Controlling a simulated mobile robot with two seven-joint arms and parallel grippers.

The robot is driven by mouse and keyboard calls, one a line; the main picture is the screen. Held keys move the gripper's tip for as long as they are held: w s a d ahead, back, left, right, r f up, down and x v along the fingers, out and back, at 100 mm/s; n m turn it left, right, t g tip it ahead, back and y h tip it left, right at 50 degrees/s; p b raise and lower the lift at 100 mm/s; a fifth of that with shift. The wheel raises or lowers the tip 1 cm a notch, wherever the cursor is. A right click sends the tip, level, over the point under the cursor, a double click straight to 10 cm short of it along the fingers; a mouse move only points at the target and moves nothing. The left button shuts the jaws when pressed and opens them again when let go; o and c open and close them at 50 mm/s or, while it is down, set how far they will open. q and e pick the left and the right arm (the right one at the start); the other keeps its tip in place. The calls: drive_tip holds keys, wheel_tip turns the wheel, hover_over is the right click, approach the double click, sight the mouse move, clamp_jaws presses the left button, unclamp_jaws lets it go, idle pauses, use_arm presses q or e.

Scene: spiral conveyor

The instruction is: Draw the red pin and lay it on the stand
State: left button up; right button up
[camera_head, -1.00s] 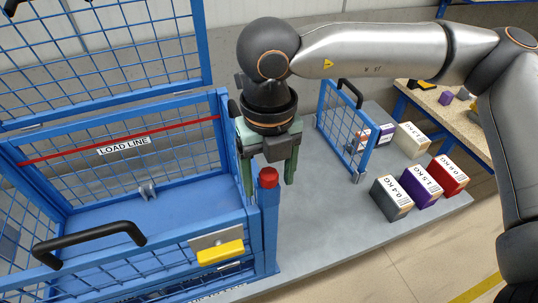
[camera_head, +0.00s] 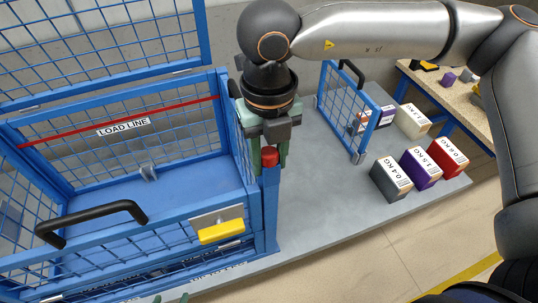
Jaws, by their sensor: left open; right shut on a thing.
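The red pin (camera_head: 269,157) has its red head at the top of a blue post (camera_head: 271,215) at the cage's front right corner. My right gripper (camera_head: 269,165) reaches down from above and is shut on the red pin, one green finger on each side. The pin's shaft is hidden in the post. My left gripper (camera_head: 171,298) shows only as green fingertips at the bottom edge, apart and empty. I cannot pick out the stand for the pin in this view.
The blue mesh cage (camera_head: 150,225) has a black handle (camera_head: 92,221) and a yellow latch (camera_head: 221,231). Boxes with weight labels, such as a purple one (camera_head: 421,168), stand on the grey platform (camera_head: 325,215), right of a small mesh gate (camera_head: 345,110). The platform's front middle is clear.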

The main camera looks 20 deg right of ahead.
drive_tip(key=o, duration=1.1)
